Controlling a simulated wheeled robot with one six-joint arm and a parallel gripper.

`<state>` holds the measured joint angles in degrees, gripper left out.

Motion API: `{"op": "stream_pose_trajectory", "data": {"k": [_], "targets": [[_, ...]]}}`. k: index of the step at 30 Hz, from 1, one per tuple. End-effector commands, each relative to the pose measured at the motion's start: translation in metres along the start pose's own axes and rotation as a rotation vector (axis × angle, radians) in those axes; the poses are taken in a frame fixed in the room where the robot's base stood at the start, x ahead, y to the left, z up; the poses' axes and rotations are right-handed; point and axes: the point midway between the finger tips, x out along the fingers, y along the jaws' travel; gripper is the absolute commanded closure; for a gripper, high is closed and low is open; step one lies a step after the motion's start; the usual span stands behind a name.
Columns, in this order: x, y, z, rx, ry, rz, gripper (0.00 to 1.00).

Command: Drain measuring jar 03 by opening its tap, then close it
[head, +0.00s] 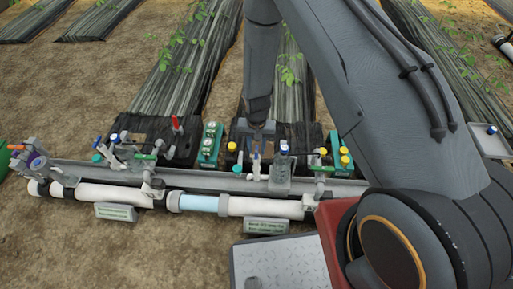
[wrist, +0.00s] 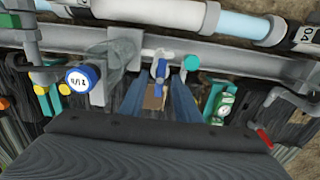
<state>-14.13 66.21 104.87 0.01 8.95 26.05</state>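My gripper (wrist: 160,88) points down at the skid, its two blue-grey fingers apart with nothing pinched between them. A small tap with a white body and blue handle (wrist: 160,74) shows in the gap between the fingertips; I cannot tell whether they touch it. In the head view my gripper (head: 262,128) is above the white tap (head: 256,166). A clear measuring jar (head: 280,166) stands just right of the tap in the head view, and left of it in the wrist view (wrist: 124,48). Its liquid level and number are not readable.
A teal cap (wrist: 191,62) sits right of the tap. White pipes (head: 265,207) run in front.

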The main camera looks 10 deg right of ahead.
Motion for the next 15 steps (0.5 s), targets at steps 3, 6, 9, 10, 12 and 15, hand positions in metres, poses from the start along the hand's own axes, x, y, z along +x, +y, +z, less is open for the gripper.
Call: {"op": "stream_pose_trajectory", "data": {"k": [3,6,9,10,12,15], "targets": [[-0.015,0.000,-0.001,0.000,0.001,-0.001,0.70],[-0.032,-0.001,-0.001,0.000,0.003,-0.001,0.70],[-0.048,0.000,-0.001,0.000,0.002,-0.001,0.70],[-0.053,0.000,-0.001,0.000,0.002,-0.001,0.70],[-0.062,0.000,-0.001,0.000,0.002,-0.001,0.70],[-0.071,0.000,-0.001,0.000,0.002,-0.001,0.70]]}}
